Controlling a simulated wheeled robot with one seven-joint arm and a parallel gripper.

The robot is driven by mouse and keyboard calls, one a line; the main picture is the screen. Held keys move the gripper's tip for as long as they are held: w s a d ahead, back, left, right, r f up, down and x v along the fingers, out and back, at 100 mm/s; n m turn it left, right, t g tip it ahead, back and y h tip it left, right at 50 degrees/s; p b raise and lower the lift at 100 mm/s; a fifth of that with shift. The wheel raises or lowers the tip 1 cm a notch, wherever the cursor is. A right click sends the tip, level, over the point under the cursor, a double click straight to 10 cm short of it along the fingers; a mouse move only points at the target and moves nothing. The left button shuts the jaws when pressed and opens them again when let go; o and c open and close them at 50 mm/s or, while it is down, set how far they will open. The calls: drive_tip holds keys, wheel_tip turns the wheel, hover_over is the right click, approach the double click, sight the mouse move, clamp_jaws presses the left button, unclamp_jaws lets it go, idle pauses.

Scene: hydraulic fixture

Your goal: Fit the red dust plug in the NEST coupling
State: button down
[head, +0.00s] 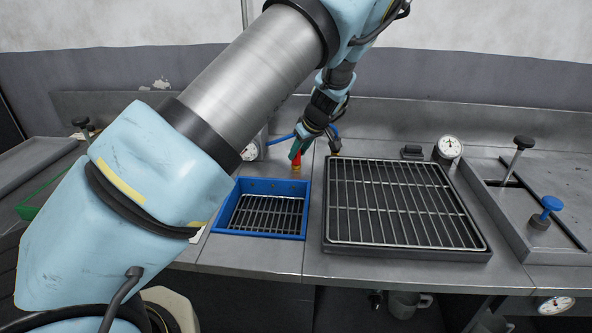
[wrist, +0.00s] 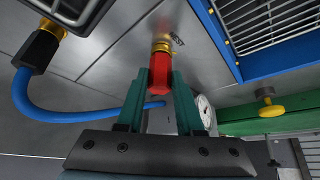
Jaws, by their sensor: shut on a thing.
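The red dust plug (wrist: 160,72) is between the two green fingers of my gripper (wrist: 159,78), which is shut on it. The far end of the plug meets the brass NEST coupling (wrist: 161,46), with the printed label beside it. The two look in line and touching, but I cannot tell how deep the plug sits. In the head view, my gripper (head: 299,148) reaches down behind the blue tray. A little of the red plug (head: 297,160) shows there, directly above the brass coupling (head: 296,169).
The blue tray (head: 262,235) with a wire grid stands just in front of the coupling. A large dark rack tray (head: 405,250) is to its right. A blue hose (wrist: 60,115) curves close to my gripper. A gauge (head: 449,147) stands at the back right.

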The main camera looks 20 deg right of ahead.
drive_tip(key=shift+a+f+m, duration=0.1)
drive_tip(key=shift+m, duration=0.3)
drive_tip(key=c, duration=1)
unclamp_jaws()
drive_tip(key=shift+m+h, duration=0.3)
drive_tip(key=o, duration=0.5)
